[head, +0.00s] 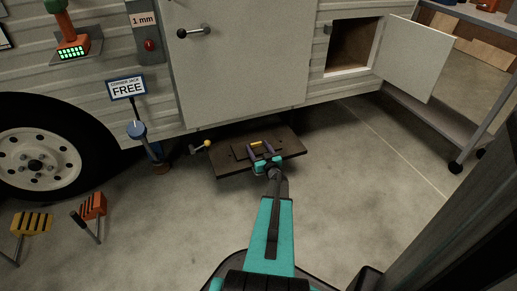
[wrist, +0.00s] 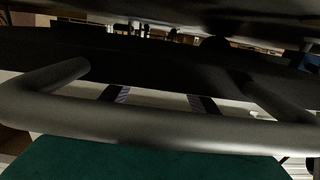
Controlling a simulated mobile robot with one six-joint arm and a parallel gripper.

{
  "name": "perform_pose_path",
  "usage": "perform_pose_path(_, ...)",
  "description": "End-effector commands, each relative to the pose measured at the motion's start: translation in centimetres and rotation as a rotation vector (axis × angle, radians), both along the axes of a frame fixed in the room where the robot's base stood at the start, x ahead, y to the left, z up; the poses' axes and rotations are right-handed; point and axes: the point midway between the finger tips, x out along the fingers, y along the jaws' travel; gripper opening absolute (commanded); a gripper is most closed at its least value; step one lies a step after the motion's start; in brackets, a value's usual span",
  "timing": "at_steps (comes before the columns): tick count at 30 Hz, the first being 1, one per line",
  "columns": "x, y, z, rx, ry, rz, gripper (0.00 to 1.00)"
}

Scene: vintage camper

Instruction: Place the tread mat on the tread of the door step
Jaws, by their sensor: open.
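The door step (head: 292,147) is a dark brown tread below the camper's white door. A smaller dark mat-like rectangle, which I take for the tread mat (head: 238,151), lies on or just over the middle of the tread; I cannot tell if it is fully flat. A small yellow piece (head: 256,143) shows at its far side. In the wrist view my fingers (wrist: 160,98) are also apart, behind a grey bar; the mat cannot be made out there.
A yellow-knobbed lever (head: 207,144) sits left of the step, near a corner jack (head: 137,130) with a "FREE" sign. Orange (head: 93,206) and yellow (head: 33,223) chocks stand at left. An open hatch door (head: 415,58) juts out at right. Floor right of the step is clear.

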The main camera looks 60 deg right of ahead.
Motion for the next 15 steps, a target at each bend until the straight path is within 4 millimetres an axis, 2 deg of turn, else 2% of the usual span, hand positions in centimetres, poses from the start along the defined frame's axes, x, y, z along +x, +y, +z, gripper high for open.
perform_pose_path(8,-1.8,1.3,0.5,0.001,0.0,-0.001,0.65)
perform_pose_path(15,-4.8,3.6,0.8,0.001,0.0,-0.002,0.65)
